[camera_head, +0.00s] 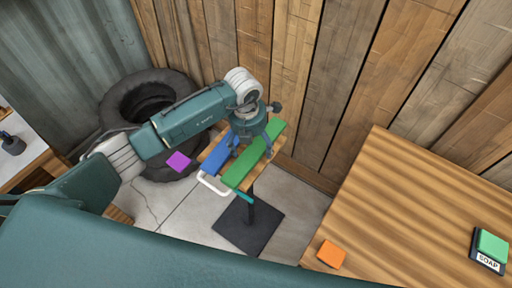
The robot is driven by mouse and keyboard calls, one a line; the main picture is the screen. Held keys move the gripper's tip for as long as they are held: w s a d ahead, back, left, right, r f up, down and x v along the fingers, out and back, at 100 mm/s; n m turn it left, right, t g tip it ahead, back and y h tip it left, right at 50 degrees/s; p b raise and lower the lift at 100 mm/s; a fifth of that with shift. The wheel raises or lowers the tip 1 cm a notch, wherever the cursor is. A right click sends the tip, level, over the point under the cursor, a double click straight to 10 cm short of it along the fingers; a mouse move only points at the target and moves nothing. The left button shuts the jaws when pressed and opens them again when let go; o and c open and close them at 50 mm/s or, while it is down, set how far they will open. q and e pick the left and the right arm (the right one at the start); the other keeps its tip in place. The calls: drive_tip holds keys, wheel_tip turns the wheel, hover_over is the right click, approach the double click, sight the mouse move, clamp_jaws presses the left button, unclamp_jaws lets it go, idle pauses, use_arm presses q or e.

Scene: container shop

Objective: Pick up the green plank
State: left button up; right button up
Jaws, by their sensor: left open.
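The green plank (242,169) lies on a small wooden stand (262,163) with a dark square base. A blue plank (216,157) lies beside it on the left. My left gripper (252,153) is open, pointing down just above the planks. One finger is over the green plank and the other is nearer the blue one. I cannot tell whether it touches either plank. Part of both planks is hidden behind the gripper. My right gripper is not in view.
A black tyre (113,97) stands behind my left arm against the wall. A purple square (178,161) shows beside my arm. A plank wall closes the back.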

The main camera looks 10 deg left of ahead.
use_arm(q)
drive_tip(key=shift+f, duration=0.25)
drive_tip(key=c, duration=1.4)
drive_tip(key=shift+r, duration=0.1)
